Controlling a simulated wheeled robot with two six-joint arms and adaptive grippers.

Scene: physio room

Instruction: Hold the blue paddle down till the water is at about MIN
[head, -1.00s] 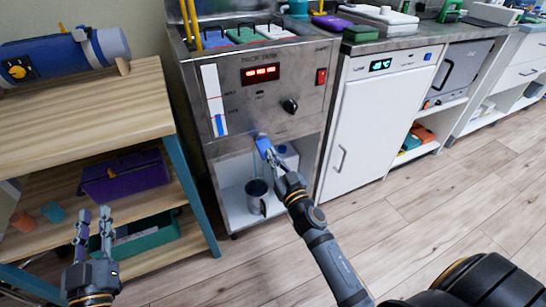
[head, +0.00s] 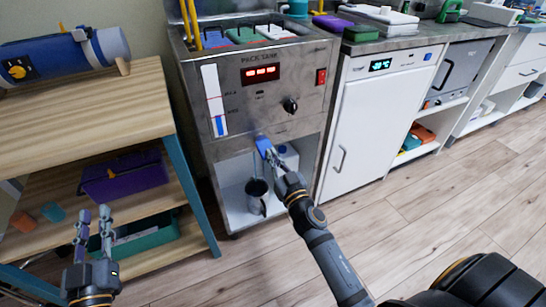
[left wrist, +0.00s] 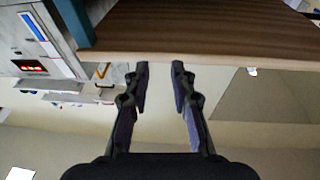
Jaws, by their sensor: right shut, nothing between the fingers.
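The blue paddle (head: 264,146) sticks out low on the front of the steel pack tank (head: 290,75). My right gripper (head: 271,156) is shut, with its fingertips at the paddle; contact looks likely, but the exact touch is hidden. The white gauge strip (head: 211,83) shows a blue water column (head: 220,125) in its lower part, its top close to the lower mark, by the MIN label. A metal jug (head: 256,198) stands under the paddle. My left gripper (head: 94,214) is open and empty by the shelf; it also shows in the left wrist view (left wrist: 158,68).
A wooden shelf unit (head: 90,105) stands at the left with a purple bin (head: 124,178) and a green bin (head: 146,236). A white cabinet (head: 375,125) stands right of the tank. The wooden floor at right is open.

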